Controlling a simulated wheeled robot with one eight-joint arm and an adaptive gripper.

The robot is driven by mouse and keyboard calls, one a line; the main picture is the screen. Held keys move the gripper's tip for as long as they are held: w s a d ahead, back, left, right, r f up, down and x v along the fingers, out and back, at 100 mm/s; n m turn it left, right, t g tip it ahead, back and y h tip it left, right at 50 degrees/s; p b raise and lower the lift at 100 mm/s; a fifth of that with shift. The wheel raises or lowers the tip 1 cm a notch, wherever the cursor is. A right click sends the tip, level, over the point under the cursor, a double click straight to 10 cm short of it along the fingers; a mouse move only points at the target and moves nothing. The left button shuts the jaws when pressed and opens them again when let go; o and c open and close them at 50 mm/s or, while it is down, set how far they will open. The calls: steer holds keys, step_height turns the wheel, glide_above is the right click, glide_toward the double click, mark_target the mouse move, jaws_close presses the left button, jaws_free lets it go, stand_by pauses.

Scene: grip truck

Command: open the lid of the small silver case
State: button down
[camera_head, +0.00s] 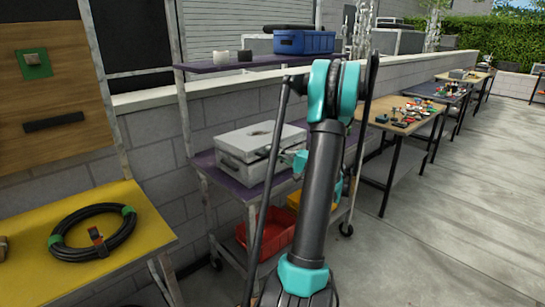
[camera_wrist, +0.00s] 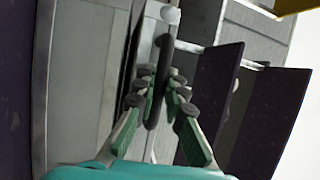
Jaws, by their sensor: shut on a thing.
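The small silver case (camera_head: 236,158) sits on the purple middle shelf of a cart. Its lid (camera_head: 262,136) looks slightly tilted, with a thin dark gap at the front seam. My gripper (camera_head: 297,159) is at the case's front right side, partly hidden behind my arm. In the wrist view, the case's grey metal face (camera_wrist: 72,85) fills the left. There my gripper (camera_wrist: 162,75) has its dark finger pads closed around a dark upright bar (camera_wrist: 163,50), which looks like the case's handle. The pads hide part of the bar.
The purple shelf (camera_head: 228,180) bears the case. A yellow table (camera_head: 135,252) with a coiled black hose (camera_head: 75,236) stands left. Open paving lies right.

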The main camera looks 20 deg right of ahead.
steer(key=w+a+r+m+g+h, duration=0.1)
steer(key=w+r+g+h, duration=0.15)
steer(key=r, duration=0.45)
steer(key=w+a+r+m+g+h, duration=0.1)
steer(key=w+r+g+h, duration=0.1)
steer(key=w+r, duration=0.35)
steer(key=w+a+r+m+g+h, duration=0.1)
steer(key=w+a+r+g, duration=0.3)
steer(key=w+r, duration=0.6)
steer(key=shift+w+a+m+h, duration=0.35)
steer(key=shift+w+a, duration=0.1)
steer(key=shift+w, duration=0.1)
steer(key=shift+r+g, duration=0.1)
steer(key=shift+g, duration=0.15)
steer(key=c, duration=1.9)
jaws_free()
steer(key=shift+o, duration=0.2)
